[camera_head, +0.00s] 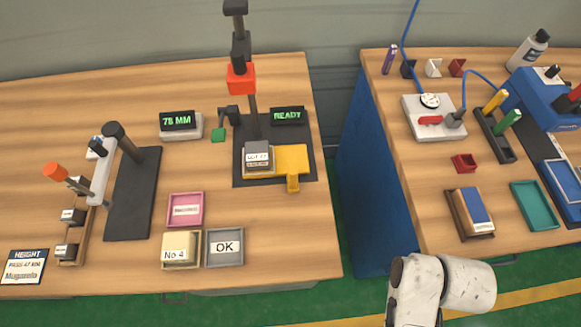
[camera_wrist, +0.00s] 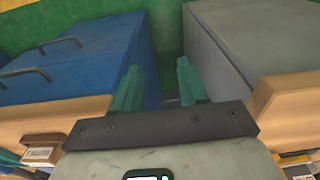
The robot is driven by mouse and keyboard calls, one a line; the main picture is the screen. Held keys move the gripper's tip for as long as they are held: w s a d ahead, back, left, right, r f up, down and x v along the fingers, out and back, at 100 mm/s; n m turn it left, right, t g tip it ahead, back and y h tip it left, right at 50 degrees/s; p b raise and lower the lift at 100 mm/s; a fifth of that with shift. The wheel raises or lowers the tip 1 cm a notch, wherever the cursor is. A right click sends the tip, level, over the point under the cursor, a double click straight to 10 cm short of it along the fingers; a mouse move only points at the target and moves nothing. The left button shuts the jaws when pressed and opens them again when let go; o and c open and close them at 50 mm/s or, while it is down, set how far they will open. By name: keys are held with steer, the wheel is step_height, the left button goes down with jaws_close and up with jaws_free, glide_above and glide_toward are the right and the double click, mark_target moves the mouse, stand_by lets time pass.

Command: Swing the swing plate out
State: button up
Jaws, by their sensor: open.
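The swing plate appears to be the yellow plate (camera_head: 292,158) at the press on the left bench, in the head view. A short yellow tab (camera_head: 293,183) points toward the bench's front edge. A grey labelled block (camera_head: 257,158) sits at the plate's left side; its lower edge shows yellow. The press (camera_head: 241,78) with a red-orange head stands behind, its head above the plate. My gripper (camera_wrist: 160,85) shows in the wrist view with two teal fingers apart and nothing between them. It is away from the plate, facing the gap between two benches.
Pink tray (camera_head: 184,210), grey OK tray (camera_head: 225,247) and No 4 box (camera_head: 181,249) stand in front of the press. A READY display (camera_head: 288,116) is behind the plate. The right bench (camera_head: 420,200) stands across a narrow gap.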

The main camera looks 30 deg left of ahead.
steer(key=w+a+r+n+p, duration=0.1)
steer(key=w+a+r+n, duration=0.1)
steer(key=a, duration=0.3)
steer(key=w+a+r+n+p, duration=0.1)
steer(key=w+a+r+n, duration=0.2)
steer(key=a, duration=0.2)
steer(key=w+a+r+n+p, duration=0.1)
steer(key=w+a+r+n, duration=0.1)
steer(key=a, duration=0.3)
steer(key=shift+w+r+n, duration=0.2)
steer(key=shift+w+n, duration=0.1)
steer(key=shift+w, duration=0.3)
step_height(320, 180, up, 9)
steer(key=n+p, duration=0.4)
steer(key=n, duration=0.3)
glide_above(293, 179)
steer(key=shift+w+r+g+h, duration=0.1)
steer(key=shift+w+g+h, duration=0.2)
steer(key=shift+w, duration=0.15)
steer(key=shift+a+n, duration=0.3)
step_height(293, 179, down, 11)
steer(key=shift+r+p, duration=0.2)
steer(key=shift+p, duration=0.1)
steer(key=shift+c, duration=0.3)
jaws_close()
